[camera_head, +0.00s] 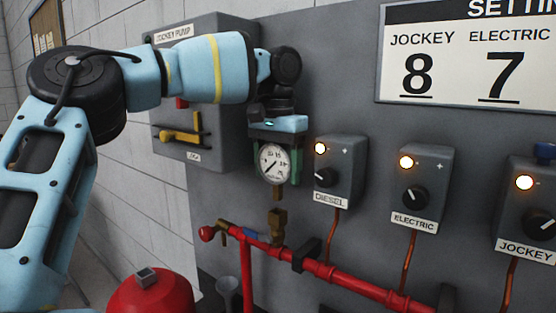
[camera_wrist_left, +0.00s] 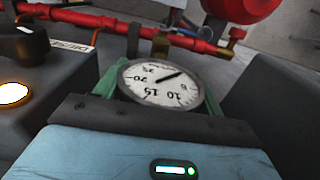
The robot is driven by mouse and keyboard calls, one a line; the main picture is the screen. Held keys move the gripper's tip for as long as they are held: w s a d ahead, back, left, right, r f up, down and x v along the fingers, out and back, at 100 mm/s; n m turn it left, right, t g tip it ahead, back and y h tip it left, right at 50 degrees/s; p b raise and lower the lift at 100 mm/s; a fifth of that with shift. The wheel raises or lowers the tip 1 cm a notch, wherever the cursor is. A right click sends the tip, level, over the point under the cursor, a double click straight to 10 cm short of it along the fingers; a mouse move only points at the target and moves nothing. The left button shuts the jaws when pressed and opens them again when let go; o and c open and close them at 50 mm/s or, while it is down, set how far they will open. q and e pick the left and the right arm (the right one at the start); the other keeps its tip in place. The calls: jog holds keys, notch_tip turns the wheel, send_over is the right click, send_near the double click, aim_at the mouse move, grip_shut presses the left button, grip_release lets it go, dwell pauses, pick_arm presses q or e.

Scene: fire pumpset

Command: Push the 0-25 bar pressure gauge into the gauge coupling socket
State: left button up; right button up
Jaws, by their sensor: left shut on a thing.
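The pressure gauge (camera_head: 272,163) has a round white dial and a brass stem pointing down. My left gripper (camera_head: 275,168) comes down from above and is shut on it, with a green finger on each side of the dial. The brass gauge coupling socket (camera_head: 278,226) stands on the red pipe directly below the stem. My right gripper is not in view.
The diesel control box (camera_head: 340,170) is close to the right of the gauge. The jockey pump box (camera_head: 195,130) is behind my left arm. The red pipe (camera_head: 340,277) runs along below, with a red tank (camera_head: 150,293) at lower left.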

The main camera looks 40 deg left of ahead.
aim_at(278, 200)
pick_arm(q)
jog(key=shift+f, duration=1.6)
jog(key=shift+f+b, duration=0.45)
jog(key=shift+f, duration=0.35)
jog(key=o, duration=1.2)
jog(key=shift+f, duration=0.1)
